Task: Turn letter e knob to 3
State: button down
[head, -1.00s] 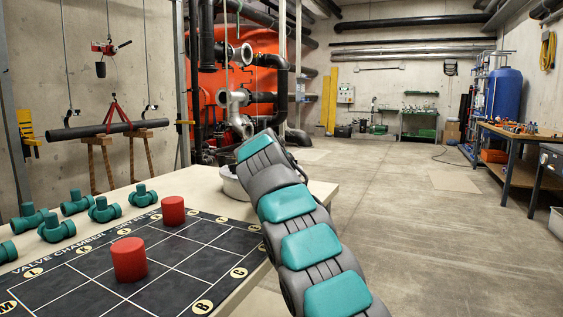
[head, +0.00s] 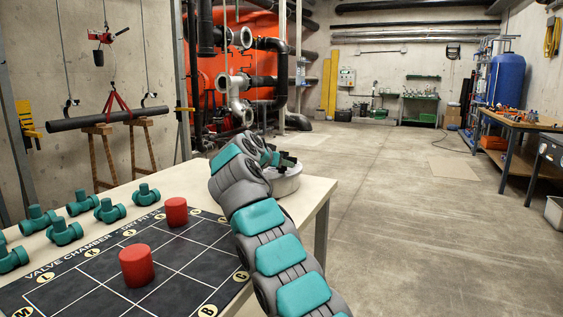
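I cannot make out a knob marked with the letter e in this view. My gripper (head: 288,160) is at the far end of the table, just above a pale round container (head: 286,184). Its dark tip is small and partly behind my own arm, so I cannot tell whether it is open or shut. Nothing is clearly visible in it.
The table (head: 313,192) carries a dark lettered mat (head: 185,256) with two red cylinders, (head: 176,211) and (head: 137,266). Several teal pipe fittings (head: 110,211) stand at its left. A workbench (head: 520,122) is at the right. The floor between is clear.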

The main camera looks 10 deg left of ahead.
dwell(0.3)
jog(key=shift+c, duration=1.9)
grip_release()
jog(key=b+v, duration=0.2)
jog(key=v, duration=0.5)
jog(key=shift+s+r, duration=0.15)
jog(key=shift+s, duration=0.2)
